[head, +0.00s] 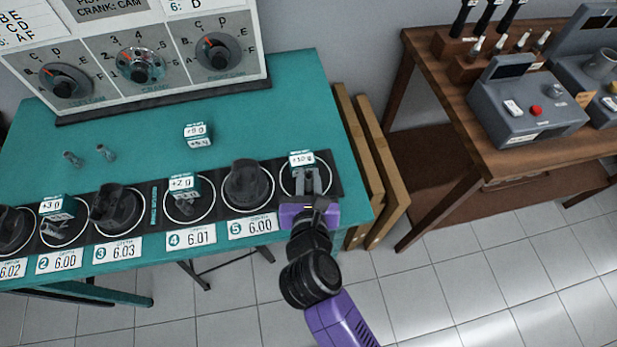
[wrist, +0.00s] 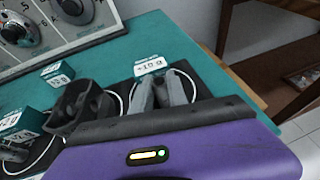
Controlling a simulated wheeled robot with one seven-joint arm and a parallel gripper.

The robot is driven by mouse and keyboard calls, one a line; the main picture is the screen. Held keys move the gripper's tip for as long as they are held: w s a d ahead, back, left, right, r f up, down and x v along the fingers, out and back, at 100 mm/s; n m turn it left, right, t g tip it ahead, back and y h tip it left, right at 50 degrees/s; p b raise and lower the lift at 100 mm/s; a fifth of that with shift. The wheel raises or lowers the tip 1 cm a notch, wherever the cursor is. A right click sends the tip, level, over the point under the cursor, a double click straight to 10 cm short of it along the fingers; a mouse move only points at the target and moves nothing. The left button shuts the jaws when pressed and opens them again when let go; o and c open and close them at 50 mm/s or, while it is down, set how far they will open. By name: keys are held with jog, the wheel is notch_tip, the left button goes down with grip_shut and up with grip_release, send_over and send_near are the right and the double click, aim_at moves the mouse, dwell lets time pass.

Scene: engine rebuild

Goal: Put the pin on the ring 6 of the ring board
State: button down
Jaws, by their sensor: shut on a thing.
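The ring board (head: 154,207) is a dark strip along the front of the teal table, with white rings and numbered labels. Ring 6 (head: 326,171) is the rightmost ring; its number is hidden behind my arm. My gripper (head: 307,178) is over this ring, shut on the pin, a small piece with a white-and-teal tag (head: 302,158) reading about "+10 g". The tag also shows beyond my fingers (wrist: 163,92) in the wrist view (wrist: 150,66). The fingers hide most of the pin, so I cannot tell whether it touches the board.
A dark piston (head: 248,184) stands on ring 5, just left of my gripper. Tagged pieces sit on ring 4 (head: 183,188) and ring 2 (head: 54,207). Wooden boards (head: 377,170) lean beyond the table's right edge.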

jog(key=shift+f, duration=0.25)
jog(key=c, duration=1.3)
grip_release()
jog(key=a+v, duration=0.1)
jog(key=v, duration=1.1)
jog(key=shift+d+b, duration=0.35)
jog(key=shift+d, duration=0.1)
jog(key=shift+r, duration=0.1)
